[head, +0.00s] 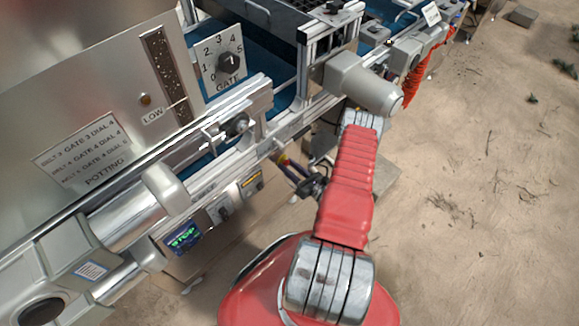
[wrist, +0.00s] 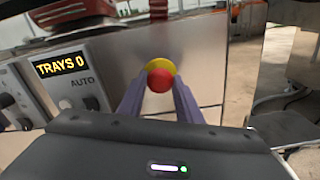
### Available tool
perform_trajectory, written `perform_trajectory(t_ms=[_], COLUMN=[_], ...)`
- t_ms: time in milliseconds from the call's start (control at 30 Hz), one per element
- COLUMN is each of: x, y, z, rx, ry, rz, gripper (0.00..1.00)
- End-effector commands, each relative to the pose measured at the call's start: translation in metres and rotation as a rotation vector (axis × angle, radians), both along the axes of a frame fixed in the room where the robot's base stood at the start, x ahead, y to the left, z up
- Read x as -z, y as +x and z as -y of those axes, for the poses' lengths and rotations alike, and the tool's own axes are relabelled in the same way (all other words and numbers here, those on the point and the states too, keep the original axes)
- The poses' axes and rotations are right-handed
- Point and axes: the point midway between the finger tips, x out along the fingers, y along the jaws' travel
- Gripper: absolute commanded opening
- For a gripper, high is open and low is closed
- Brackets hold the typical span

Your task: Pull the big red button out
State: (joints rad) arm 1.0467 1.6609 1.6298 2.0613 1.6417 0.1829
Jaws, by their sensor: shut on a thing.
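In the wrist view, the big red button (wrist: 160,80) is a round red knob in front of a yellow collar (wrist: 161,65) on a shiny metal panel (wrist: 205,55). My gripper (wrist: 160,88) has its two purple-grey fingers on either side of the knob, closed on it. The knob's face is seen between the fingertips. Whether the knob stands out or is pressed in I cannot tell. I cannot make out the button in the head view.
A control box with a TRAYS 0 display (wrist: 62,65) and an AUTO switch stands left of the button. In the head view, a GATE dial (head: 231,62) and a green STOP display (head: 185,237) sit on the machine. Bare sandy floor (head: 470,200) is at the right.

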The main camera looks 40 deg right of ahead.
Motion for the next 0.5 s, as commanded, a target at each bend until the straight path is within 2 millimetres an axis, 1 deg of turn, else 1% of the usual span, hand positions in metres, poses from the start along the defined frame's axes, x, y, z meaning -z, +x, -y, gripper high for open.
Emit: perform_trajectory(t_ms=[233, 467, 500], x=[0.000, 0.000, 0.001], y=[-0.012, -0.013, -0.014], z=[0.002, 0.001, 0.001], rx=[0.003, 0.005, 0.005], ry=[0.001, 0.002, 0.002], rz=[-0.001, -0.002, -0.001], gripper=[0.00, 0.00, 0.33])
